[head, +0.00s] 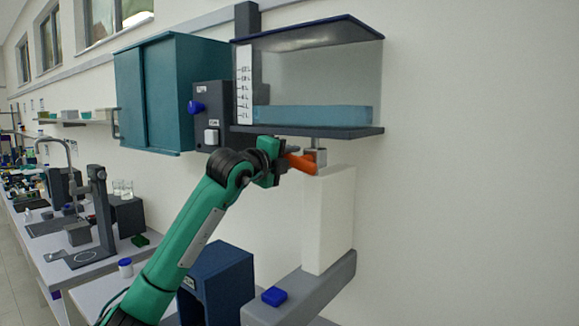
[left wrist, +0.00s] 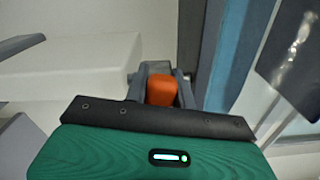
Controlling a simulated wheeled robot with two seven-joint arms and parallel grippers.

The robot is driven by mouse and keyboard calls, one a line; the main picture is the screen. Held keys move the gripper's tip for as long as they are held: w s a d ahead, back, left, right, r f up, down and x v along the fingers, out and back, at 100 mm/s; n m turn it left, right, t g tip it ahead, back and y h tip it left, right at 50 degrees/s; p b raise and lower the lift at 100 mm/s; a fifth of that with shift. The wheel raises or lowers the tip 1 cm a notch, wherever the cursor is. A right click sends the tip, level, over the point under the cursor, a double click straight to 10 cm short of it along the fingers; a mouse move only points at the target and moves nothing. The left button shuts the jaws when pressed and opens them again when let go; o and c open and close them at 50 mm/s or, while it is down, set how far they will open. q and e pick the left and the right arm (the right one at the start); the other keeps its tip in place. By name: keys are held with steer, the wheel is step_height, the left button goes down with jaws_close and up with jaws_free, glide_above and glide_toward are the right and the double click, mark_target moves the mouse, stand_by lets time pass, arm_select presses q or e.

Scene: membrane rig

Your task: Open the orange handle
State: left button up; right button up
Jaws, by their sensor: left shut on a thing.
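The orange handle (head: 301,162) sits on a grey valve (head: 318,156) under the clear tank (head: 320,75), which holds some blue liquid (head: 315,115). My left gripper (head: 285,160) reaches up to the handle from the left and is shut on it. In the left wrist view the orange handle (left wrist: 161,90) shows between the two dark fingers (left wrist: 160,92). Part of the handle is hidden by the gripper. A white block-shaped column (head: 329,220) stands just below the valve. My right gripper is not in view.
A dark panel with a blue knob (head: 196,107) is left of the tank, beside a teal cabinet (head: 160,95). A grey shelf (head: 310,290) bears the white column and a blue cap (head: 275,296). A dark blue box (head: 217,285) stands below. The wall at right is bare.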

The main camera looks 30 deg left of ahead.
arm_select(q)
steer(key=m+b, duration=0.1)
steer(key=m, duration=0.2)
steer(key=d+r+m+b, duration=0.1)
steer(key=m+b, duration=0.1)
steer(key=m, duration=0.2)
steer(key=d+r+m+b, duration=0.1)
steer(key=m+b, duration=0.1)
steer(key=m, duration=0.2)
steer(key=shift+r, duration=0.1)
steer(key=shift+d+r+m+b, duration=0.1)
steer(key=shift+d+m+b, duration=0.2)
steer(key=shift+m, duration=0.7)
steer(key=shift+d+m+b, duration=0.25)
steer(key=shift+d+m, duration=0.05)
steer(key=shift+m, duration=0.7)
steer(key=o, duration=1)
steer(key=shift+s, duration=0.1)
steer(key=shift+r, duration=0.1)
